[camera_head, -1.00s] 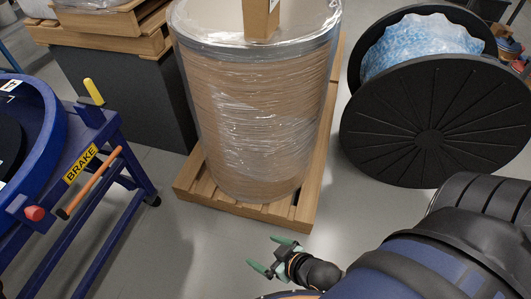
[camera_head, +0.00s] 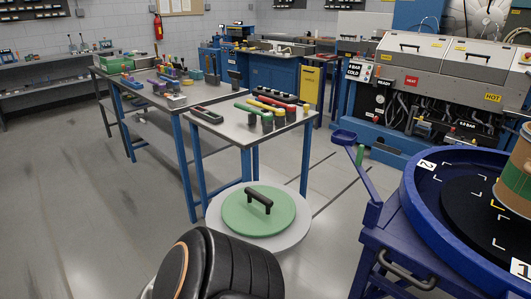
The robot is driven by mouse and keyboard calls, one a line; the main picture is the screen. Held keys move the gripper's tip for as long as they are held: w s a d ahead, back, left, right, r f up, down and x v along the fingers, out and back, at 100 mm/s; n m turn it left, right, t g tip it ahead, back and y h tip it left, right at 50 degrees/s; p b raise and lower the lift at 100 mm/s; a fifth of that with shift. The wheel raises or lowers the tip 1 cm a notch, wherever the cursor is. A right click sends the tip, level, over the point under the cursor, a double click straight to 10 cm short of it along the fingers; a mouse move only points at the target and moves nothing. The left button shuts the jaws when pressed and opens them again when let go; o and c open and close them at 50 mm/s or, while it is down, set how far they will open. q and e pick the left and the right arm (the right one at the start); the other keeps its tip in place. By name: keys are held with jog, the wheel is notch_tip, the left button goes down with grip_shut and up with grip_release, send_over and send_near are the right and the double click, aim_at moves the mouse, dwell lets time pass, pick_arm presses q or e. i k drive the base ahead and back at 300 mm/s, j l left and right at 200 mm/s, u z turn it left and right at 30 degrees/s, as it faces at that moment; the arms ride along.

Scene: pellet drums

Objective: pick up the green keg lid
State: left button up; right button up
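The green keg lid (camera_head: 236,217) is a round green disc with a black bar handle (camera_head: 259,200) on top. It lies flat on a white round stand (camera_head: 293,232) in the lower middle of the head view. A black ribbed part of one of my arms shows at the bottom edge, in front of the stand and close to it in the picture. Neither gripper is in view, so no hand shows at the lid or its handle.
A grey table with blue legs (camera_head: 228,132) stands just behind the lid, holding several coloured tools. A blue turntable frame (camera_head: 408,205) with a drum on it is at the right. A machine marked HOT (camera_head: 440,75) stands behind. Open floor (camera_head: 80,210) lies to the left.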

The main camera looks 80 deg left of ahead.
aim_at(257, 211)
jog(key=u, duration=2.5)
jog(key=i+j, duration=0.1)
jog(key=i+j+z, duration=0.1)
jog(key=z, duration=0.2)
jog(key=i+j+z, duration=0.1)
jog(key=j+z, duration=0.2)
jog(key=z, duration=1.3)
jog(key=u, duration=1.65)
